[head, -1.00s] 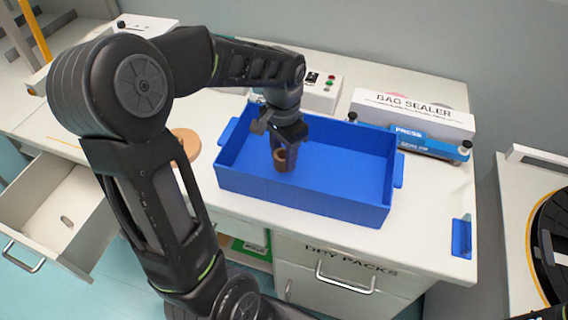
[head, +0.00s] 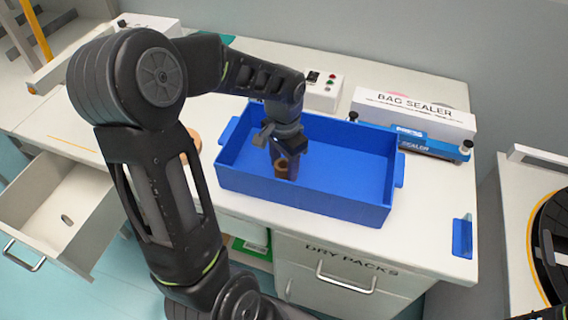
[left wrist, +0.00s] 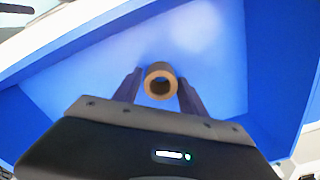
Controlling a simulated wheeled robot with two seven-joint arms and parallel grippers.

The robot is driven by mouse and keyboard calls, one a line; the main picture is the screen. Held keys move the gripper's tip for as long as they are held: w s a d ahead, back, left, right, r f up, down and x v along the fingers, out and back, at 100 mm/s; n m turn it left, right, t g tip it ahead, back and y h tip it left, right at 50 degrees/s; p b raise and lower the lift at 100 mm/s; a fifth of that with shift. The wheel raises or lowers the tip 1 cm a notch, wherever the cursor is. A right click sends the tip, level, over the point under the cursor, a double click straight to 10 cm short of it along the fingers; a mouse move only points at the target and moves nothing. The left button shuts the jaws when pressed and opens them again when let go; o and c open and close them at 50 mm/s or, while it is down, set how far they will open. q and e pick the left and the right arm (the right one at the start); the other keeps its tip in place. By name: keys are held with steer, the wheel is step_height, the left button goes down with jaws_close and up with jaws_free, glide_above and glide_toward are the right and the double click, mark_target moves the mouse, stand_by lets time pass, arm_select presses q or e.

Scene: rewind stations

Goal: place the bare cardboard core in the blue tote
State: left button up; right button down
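The blue tote (head: 330,205) stands on the white bench, open at the top. The bare cardboard core (head: 281,169) is a short brown tube inside the tote's walls, toward its left part. My left gripper (head: 284,160) reaches down into the tote with its fingers on either side of the core. In the left wrist view the core (left wrist: 160,70) shows its open end between the two fingertips, which look closed against its sides. The blue tote floor (left wrist: 205,55) is behind it. Whether the core touches the floor cannot be told. My right gripper is not in view.
A bag sealer (head: 413,112) stands behind the tote at the right. A control box with buttons (head: 323,92) is behind it. A tan disc (head: 193,143) lies left of the tote, partly hidden by my arm. An open drawer (head: 55,215) juts out at the left.

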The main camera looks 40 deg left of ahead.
arm_select(q)
steer(key=shift+o, duration=0.9)
steer(key=shift+r, duration=0.15)
step_height(320, 180, up, 12)
stand_by(0.4)
